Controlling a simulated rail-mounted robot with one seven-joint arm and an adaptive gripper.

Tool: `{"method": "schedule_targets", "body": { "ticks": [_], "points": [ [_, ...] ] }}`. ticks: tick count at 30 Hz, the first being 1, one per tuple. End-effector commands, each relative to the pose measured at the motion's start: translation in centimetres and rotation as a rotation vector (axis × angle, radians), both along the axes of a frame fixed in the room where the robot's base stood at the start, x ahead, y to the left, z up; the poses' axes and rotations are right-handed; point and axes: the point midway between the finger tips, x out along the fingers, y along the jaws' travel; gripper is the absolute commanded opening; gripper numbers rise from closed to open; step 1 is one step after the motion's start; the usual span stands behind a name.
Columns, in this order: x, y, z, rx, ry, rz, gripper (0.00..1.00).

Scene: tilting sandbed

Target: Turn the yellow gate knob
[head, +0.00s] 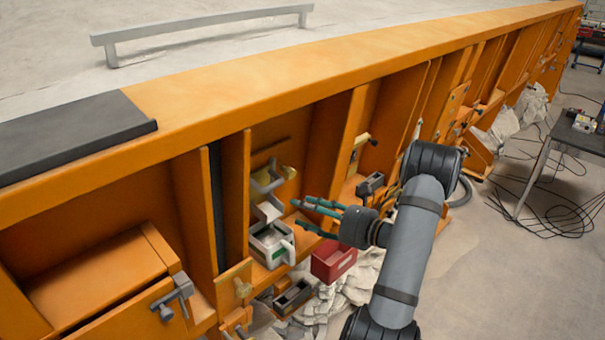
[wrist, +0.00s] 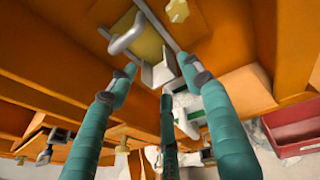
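The yellow gate knob (head: 289,172) sticks out beside a grey metal gate bracket (head: 267,183) in a bay of the orange sandbed wall. In the wrist view the yellow knob (wrist: 177,11) is at the top edge, beyond my fingertips. My gripper (head: 304,213) has teal fingers and points left into the bay, lower than the knob and apart from it. In the wrist view my gripper (wrist: 160,78) is open, its fingers spread with nothing held between them. The grey bracket and its looped handle (wrist: 128,34) lie ahead of the fingers.
A red bin (head: 333,262) and a dark box (head: 293,297) sit lower, by crumpled pale material. Orange ribs (head: 235,190) flank the bay. Floor at right is partly clear, with cables.

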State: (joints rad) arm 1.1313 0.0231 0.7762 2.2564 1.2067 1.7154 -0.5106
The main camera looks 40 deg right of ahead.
Motion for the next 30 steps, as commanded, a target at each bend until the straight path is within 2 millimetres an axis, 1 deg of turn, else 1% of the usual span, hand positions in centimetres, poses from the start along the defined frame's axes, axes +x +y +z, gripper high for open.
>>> {"method": "schedule_targets", "body": {
  "ticks": [1, 3, 5, 8, 11, 18, 21, 25, 30],
  "points": [
    [0.6, -2.0, 1.2, 0.012, -0.040, -0.074, 0.47],
    [1.0, -4.2, 2.6, 0.024, -0.089, -0.152, 0.47],
    [1.2, -4.9, 3.4, 0.030, -0.115, -0.177, 0.47],
    [2.0, -4.9, 3.9, 0.019, -0.127, -0.178, 0.47],
    [3.5, -4.7, 4.0, 0.018, -0.125, -0.175, 0.47],
    [8.0, -4.3, 4.0, 0.017, -0.124, -0.173, 0.47],
    [9.5, -4.3, 4.0, 0.018, -0.125, -0.175, 0.47],
    [10.8, -4.2, 3.8, 0.016, -0.123, -0.175, 0.47],
    [11.5, -4.2, 3.7, 0.017, -0.124, -0.177, 0.47]
  ]
}}
